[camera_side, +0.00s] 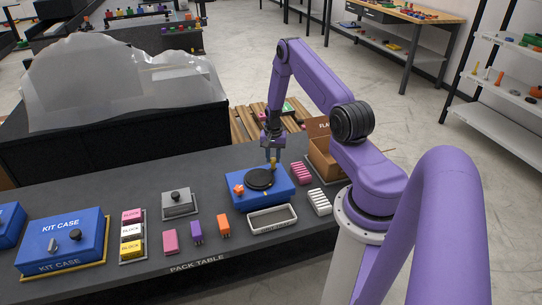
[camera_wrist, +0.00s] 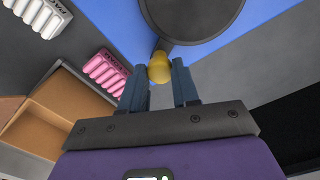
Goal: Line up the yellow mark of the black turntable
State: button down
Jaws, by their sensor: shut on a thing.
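The black turntable (camera_side: 260,179) is a round disc on top of a blue box (camera_side: 275,198) on the pack table. Its yellow mark (camera_side: 274,164) is a small upright knob at the disc's far right edge. In the wrist view the knob (camera_wrist: 159,68) sits at the rim of the black disc (camera_wrist: 195,15), between my fingertips. My gripper (camera_side: 273,157) points down over that edge and is shut on the yellow knob; its fingers (camera_wrist: 158,78) stand on either side of it. Any matching mark on the box is too small to make out surely.
An orange block (camera_side: 239,190) sits on the blue box's left part. An empty pale tray (camera_side: 272,229) lies in front. Pink (camera_side: 302,173) and white (camera_side: 319,202) ribbed pieces and an open cardboard box (camera_side: 322,158) are on the right. Several small parts and a kit case (camera_side: 60,243) are left.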

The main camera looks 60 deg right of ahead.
aim_at(279, 176)
jog(key=shift+s+a+m, duration=0.2)
jog(key=shift+s+m, duration=0.25)
jog(key=shift+m, duration=0.15)
jog(key=shift+s+a+m, duration=0.15)
jog(key=shift+s+m, duration=0.25)
jog(key=shift+m, duration=0.2)
jog(key=shift+s+a+m, duration=0.35)
jog(key=shift+s+m, duration=0.15)
jog(key=shift+m, duration=0.35)
jog(key=shift+s+a+m, duration=0.35)
jog(key=shift+s+m, duration=0.1)
jog(key=shift+m, duration=0.4)
jog(key=c, duration=0.8)
grip_release()
jog(key=shift+r, duration=0.1)
notch_tip(279, 176, up, 17)
jog(key=shift+r, duration=0.15)
